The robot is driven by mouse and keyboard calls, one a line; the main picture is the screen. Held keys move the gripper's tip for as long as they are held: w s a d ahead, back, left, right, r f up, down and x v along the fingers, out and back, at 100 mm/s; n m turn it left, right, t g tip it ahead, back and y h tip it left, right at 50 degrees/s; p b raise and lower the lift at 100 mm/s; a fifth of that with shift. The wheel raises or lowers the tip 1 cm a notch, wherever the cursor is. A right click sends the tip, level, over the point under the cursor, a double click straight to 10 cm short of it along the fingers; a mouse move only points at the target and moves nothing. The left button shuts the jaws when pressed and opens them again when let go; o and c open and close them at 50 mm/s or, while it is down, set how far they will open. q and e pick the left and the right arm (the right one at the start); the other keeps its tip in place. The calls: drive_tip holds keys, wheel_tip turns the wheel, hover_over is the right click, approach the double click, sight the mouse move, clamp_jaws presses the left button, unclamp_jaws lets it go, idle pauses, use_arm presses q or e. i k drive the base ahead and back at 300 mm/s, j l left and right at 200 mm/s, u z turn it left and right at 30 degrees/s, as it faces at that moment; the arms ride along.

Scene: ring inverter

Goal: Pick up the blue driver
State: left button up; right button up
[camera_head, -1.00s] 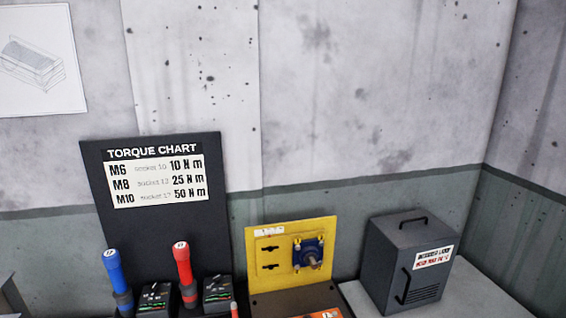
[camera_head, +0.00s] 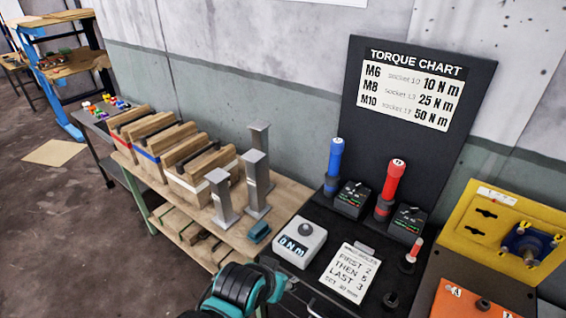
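The blue driver (camera_head: 334,160) stands upright in a dark holder at the back of the black bench, in front of the torque chart board (camera_head: 418,95). A red driver (camera_head: 393,181) stands upright to its right.
A grey display box (camera_head: 299,243) and a white instruction card (camera_head: 350,272) lie in front of the drivers. Grey metal posts (camera_head: 257,185) and wooden blocks (camera_head: 185,150) stand on the left bench. A yellow panel (camera_head: 490,225) is at the right.

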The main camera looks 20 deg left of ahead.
sight(337, 146)
drive_tip(key=u, duration=0.4)
drive_tip(key=l+z, duration=0.15)
drive_tip(key=z, duration=1.15)
drive_tip(key=u, duration=1.35)
drive_tip(key=i+j+z, duration=0.35)
drive_tip(key=j, duration=0.3)
drive_tip(key=i+j+z, duration=0.15)
drive_tip(key=j, duration=0.2)
drive_tip(key=i+j+z, duration=0.2)
drive_tip(key=j, duration=0.15)
drive_tip(key=j+z, duration=0.15)
drive_tip(key=j, duration=0.25)
